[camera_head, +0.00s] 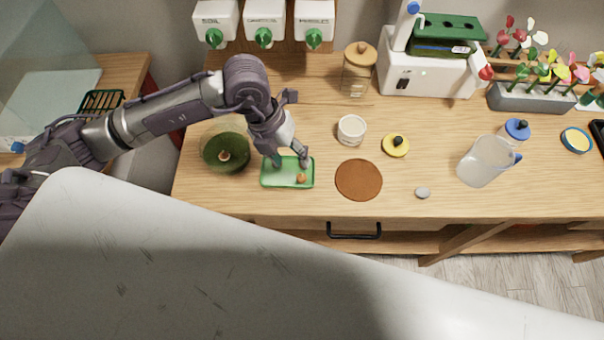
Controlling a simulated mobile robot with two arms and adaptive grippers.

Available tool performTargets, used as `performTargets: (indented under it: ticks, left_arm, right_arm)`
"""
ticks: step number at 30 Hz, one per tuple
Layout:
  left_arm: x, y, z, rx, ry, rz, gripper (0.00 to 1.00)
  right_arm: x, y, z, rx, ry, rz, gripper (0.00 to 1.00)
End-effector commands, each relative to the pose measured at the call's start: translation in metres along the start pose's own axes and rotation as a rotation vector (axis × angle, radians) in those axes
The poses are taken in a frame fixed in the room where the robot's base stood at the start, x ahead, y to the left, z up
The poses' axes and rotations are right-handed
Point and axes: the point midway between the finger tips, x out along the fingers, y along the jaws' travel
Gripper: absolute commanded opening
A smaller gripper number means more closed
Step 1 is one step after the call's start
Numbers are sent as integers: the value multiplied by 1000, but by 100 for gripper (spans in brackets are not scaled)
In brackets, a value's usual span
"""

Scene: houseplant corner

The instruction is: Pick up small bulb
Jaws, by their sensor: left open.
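The small bulb (301,178) is a little orange-brown lump lying in the right part of a green tray (270,183) on the wooden bench. My left gripper (291,163) points down over the tray, its fingers apart. One finger is over the left part of the tray and the other is close to the bulb, on its far side. I cannot tell whether that finger touches the bulb. My right gripper is not in view.
A glass bowl with green contents (226,153) stands left of the tray. A brown round mat (359,180) lies right of it, with a white pot (352,130) behind. A yellow lid (396,145), grey stone (423,192) and clear pitcher (485,161) are farther right.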

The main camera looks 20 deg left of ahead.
Motion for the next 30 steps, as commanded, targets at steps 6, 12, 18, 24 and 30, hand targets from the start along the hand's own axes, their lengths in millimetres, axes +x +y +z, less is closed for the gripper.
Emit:
performTargets:
  ticks: [6, 12, 18, 24, 30]
  left_arm:
    - [23, 0, 0, 1, 0, 0, 55]
    - [40, 4, 3, -2, 4, 2, 55]
    - [69, 6, 6, 0, 1, -1, 55]
    - [77, 7, 6, 2, -1, 1, 55]
    - [78, 7, 6, 2, 1, 0, 43]
  right_arm:
    - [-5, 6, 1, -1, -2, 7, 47]
    - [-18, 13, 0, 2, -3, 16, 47]
    - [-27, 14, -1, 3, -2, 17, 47]
    - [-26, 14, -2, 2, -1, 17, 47]
    - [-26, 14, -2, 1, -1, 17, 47]
